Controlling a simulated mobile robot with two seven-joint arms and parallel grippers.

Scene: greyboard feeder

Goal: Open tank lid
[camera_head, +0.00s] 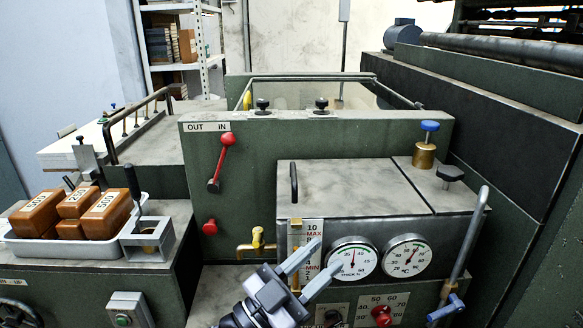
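The tank (262,268) is a box with a level scale marked MAX and MIN on its front. Its lid (350,186) is a flat grey plate lying level on top and looks closed. A black upright bar handle (293,182) stands at the lid's left edge. My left gripper (327,256) comes up from the bottom, in front of the tank face and below the lid. Its two fingers are spread apart with nothing visible between them. It partly covers the level scale and the left gauge's edge. My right gripper is out of view.
Two round gauges (352,259) sit on the tank front, with a red knob (382,316) below. A bent grey pipe (462,250) stands at the right. A brass valve (257,243) juts out at the left.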

